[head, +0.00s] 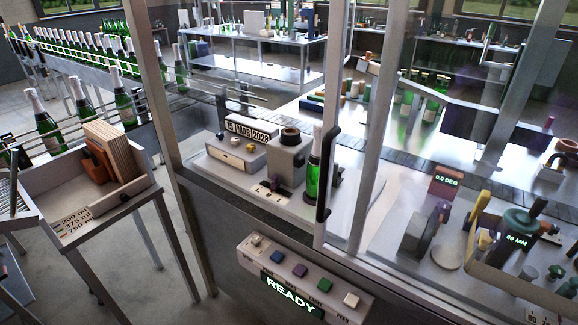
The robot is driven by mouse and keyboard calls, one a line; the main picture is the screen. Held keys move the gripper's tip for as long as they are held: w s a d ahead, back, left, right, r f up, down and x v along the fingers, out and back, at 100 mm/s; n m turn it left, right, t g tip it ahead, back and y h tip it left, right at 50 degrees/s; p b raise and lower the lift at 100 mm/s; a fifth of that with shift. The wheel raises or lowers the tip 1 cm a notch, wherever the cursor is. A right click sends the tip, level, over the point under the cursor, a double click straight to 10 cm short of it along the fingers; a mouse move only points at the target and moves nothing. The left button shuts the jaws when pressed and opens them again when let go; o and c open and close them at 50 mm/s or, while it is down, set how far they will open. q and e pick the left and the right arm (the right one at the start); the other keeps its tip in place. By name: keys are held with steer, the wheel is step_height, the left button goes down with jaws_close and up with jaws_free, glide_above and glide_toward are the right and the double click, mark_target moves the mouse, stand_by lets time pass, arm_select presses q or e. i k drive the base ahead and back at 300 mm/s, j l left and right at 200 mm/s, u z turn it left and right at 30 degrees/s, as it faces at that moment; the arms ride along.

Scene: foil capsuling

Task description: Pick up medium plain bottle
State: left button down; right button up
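Several green bottles with pale tops and labels stand in a line on the conveyor at left; the nearest clear one is a green bottle (45,125), with another green bottle (85,103) behind it. A single green bottle (313,177) with a pale top stands upright inside the machine, beside the door's dark handle. I cannot tell which bottle is the medium plain one. Neither of my grippers shows in the head view.
A grey bin (137,193) marked 200, 375 and 750 ml holds brown boards at left. The machine has a glass door, a dark handle (327,175) and a button panel (300,275) reading READY. A red display (445,182) and knobs stand at right.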

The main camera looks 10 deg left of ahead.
mark_target(312, 171)
steer(key=i+j+z, duration=0.1)
steer(key=j, duration=0.3)
steer(key=i+j+z, duration=0.1)
steer(key=j, duration=0.3)
steer(key=i+j+z, duration=0.1)
steer(key=j, duration=0.3)
steer(key=i+j+z, duration=0.1)
steer(key=j, duration=0.35)
steer(key=i, duration=0.1)
